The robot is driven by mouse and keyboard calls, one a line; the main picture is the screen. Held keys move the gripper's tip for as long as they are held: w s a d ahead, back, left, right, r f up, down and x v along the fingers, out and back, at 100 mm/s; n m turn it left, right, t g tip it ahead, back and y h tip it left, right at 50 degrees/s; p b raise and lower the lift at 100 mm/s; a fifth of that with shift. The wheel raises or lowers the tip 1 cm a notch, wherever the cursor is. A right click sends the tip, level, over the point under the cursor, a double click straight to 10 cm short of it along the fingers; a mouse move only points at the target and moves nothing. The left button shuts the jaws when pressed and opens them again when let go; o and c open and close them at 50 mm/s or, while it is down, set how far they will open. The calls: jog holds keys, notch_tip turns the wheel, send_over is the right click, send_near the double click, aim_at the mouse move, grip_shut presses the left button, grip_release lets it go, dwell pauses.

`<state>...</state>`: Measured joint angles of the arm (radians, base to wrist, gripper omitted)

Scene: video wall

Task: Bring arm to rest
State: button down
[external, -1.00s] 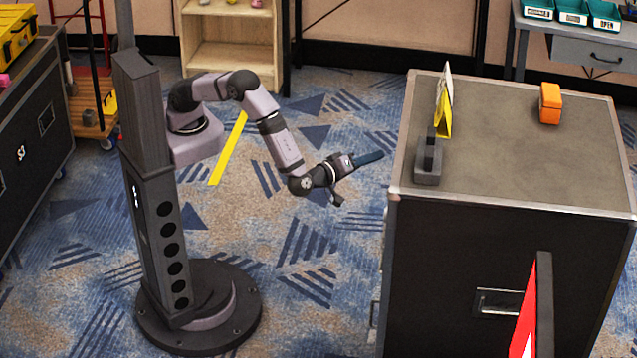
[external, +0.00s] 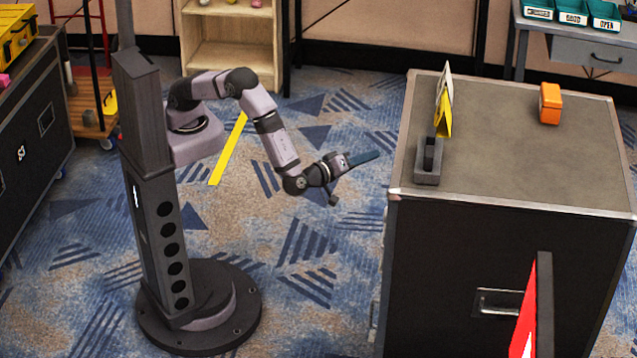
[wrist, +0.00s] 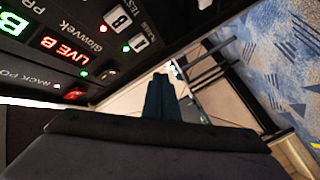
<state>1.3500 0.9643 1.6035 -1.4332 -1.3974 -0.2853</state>
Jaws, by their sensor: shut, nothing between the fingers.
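My gripper (external: 364,159) is shut and empty. Its dark blue fingers are together and point right and slightly up, over the carpet, left of the dark case (external: 530,160) and apart from it. In the wrist view my closed fingers (wrist: 161,97) stand at the middle, with nothing between them. My arm is bent, reaching out from its column and down to the wrist.
On the case top are a grey slotted block (external: 428,165), a yellow and white folded sign (external: 444,112) and an orange box (external: 550,103). A labelled panel with lit lamps (wrist: 70,45) fills the upper left of the wrist view. Carpet around my base is open.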

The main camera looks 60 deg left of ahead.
jog(key=w+a+r+m+g+h, duration=0.2)
jog(key=w+a+m+g+h, duration=0.25)
jog(key=w, duration=0.65)
jog(key=w+a+f+m+g, duration=0.1)
jog(key=a+f+m+g, duration=0.15)
jog(key=a, duration=0.75)
jog(key=s+a+f+m+g+y, duration=0.2)
jog(key=s+a+g, duration=0.3)
jog(key=s+a, duration=0.85)
jog(key=s+a+f+m+g+y, duration=0.15)
jog(key=s+a+g, duration=0.35)
jog(key=s+a, duration=0.85)
notch_tip(320, 180, up, 17)
jog(key=w+a+p, duration=0.2)
jog(key=a+p, duration=0.1)
jog(key=p, duration=1.5)
notch_tip(320, 180, down, 56)
jog(key=b, duration=5.6)
jog(key=shift+y+b, duration=0.3)
jog(key=shift+b, duration=0.05)
